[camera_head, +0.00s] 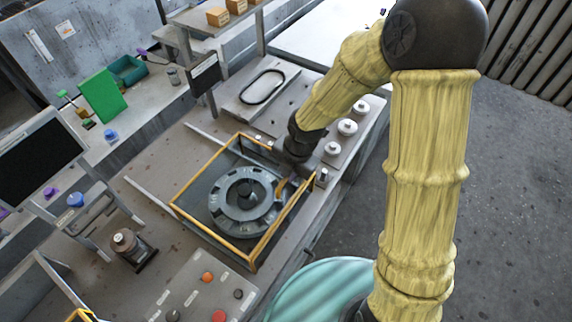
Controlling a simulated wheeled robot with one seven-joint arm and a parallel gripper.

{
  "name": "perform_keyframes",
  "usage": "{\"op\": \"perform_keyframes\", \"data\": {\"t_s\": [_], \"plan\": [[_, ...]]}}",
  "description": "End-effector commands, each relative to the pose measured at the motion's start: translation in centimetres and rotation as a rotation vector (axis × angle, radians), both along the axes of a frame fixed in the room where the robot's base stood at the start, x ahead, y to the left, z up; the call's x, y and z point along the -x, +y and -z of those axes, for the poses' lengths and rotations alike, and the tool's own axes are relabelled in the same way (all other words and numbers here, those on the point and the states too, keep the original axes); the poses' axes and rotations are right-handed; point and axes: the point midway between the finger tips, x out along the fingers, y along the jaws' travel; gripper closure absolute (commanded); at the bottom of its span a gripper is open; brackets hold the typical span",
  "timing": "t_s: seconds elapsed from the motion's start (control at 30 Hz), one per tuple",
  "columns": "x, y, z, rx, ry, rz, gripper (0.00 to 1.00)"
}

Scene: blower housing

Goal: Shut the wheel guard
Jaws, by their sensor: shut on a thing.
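The wheel guard (213,237) is a box-like frame with yellow-orange edges and dark see-through sides. It stands around a grey round wheel (219,200) with a dark hub, on the grey bench. My gripper (293,181) is at the guard's right side, near its upper right corner, with my arm reaching down from above. It is shut on the guard at that edge. The fingertips are small and partly hidden by the wrist, so the exact grip is hard to see. I cannot tell how far the guard stands open.
White round knobs (347,127) line the bench right of my wrist. A panel with red and dark buttons (190,292) lies in front of the guard. A small dark motor-like part (127,243) stands at left. A dark screen (37,160) stands far left. Open floor (510,200) lies right.

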Motion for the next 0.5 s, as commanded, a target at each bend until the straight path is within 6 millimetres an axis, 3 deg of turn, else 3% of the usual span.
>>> {"op": "perform_keyframes", "data": {"t_s": [0.37,0.4,0.5], "plan": [[-0.26,-0.36,-0.23,0.002,-0.007,0.005,1.00],[-0.26,-0.38,-0.21,0.002,-0.007,0.005,0.80],[-0.16,-0.31,-0.17,0.002,-0.005,0.004,0.66]]}}
